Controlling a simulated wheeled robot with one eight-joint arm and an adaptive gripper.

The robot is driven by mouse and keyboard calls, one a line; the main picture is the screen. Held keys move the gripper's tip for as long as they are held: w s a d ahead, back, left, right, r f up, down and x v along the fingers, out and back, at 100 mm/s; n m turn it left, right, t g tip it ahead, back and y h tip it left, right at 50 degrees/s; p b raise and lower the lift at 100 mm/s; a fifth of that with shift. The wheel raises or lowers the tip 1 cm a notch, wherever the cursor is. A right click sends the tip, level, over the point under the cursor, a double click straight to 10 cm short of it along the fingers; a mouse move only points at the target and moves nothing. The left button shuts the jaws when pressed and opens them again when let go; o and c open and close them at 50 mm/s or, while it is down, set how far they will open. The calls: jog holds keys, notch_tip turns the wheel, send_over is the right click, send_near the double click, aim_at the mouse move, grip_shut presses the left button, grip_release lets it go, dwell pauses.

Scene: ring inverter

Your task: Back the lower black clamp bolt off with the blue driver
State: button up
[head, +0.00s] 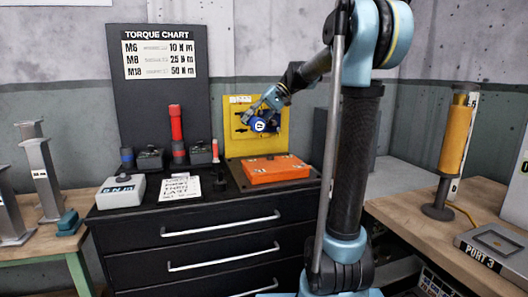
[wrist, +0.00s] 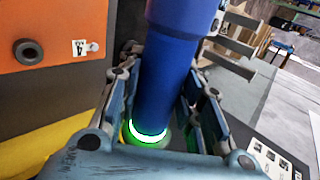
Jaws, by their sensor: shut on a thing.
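My gripper (head: 265,108) is shut on the blue driver (head: 261,125), above the cabinet top and in front of the yellow panel. In the wrist view the fingers (wrist: 158,95) close on both sides of the thick blue driver (wrist: 172,70). A green and white glowing ring shows at the driver's lower end in that view. An orange box (head: 275,168) lies below the gripper in the head view, apart from it. In the wrist view, an orange face (wrist: 50,25) at upper left carries a dark round fitting (wrist: 28,52). I cannot tell whether this is the lower black clamp bolt.
The yellow panel (head: 238,140) stands behind the orange box. On the black cabinet (head: 190,233), a red-handled tool (head: 176,125), a grey box (head: 121,192) and a written card (head: 179,188) stand to the left. Side benches hold an orange cylinder (head: 455,135) and metal stands (head: 42,175).

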jog(key=s+f, duration=0.1)
jog(key=f, duration=0.1)
jog(key=s+f, duration=0.1)
jog(key=f, duration=0.2)
jog(key=s+d+f, duration=0.1)
jog(key=f, duration=0.2)
jog(key=shift+f, duration=0.1)
jog(key=shift+w, duration=0.2)
jog(key=shift+w+a, duration=0.3)
jog(key=shift+w, duration=0.65)
jog(key=shift+w+a, duration=0.25)
jog(key=shift+w, duration=0.65)
jog(key=shift+w+a, duration=0.3)
jog(key=shift+w, duration=0.65)
jog(key=shift+w+a, duration=0.15)
jog(key=shift+w, duration=0.35)
jog(key=shift+w+a, duration=0.15)
jog(key=shift+w, duration=0.35)
dwell(0.8)
jog(key=shift+s, duration=0.15)
dwell(0.3)
jog(key=shift+s+d, duration=0.25)
jog(key=shift+s, duration=0.55)
jog(key=shift+s+d, duration=0.2)
jog(key=shift+s, duration=0.55)
jog(key=shift+s+d, duration=0.25)
jog(key=shift+s, duration=0.55)
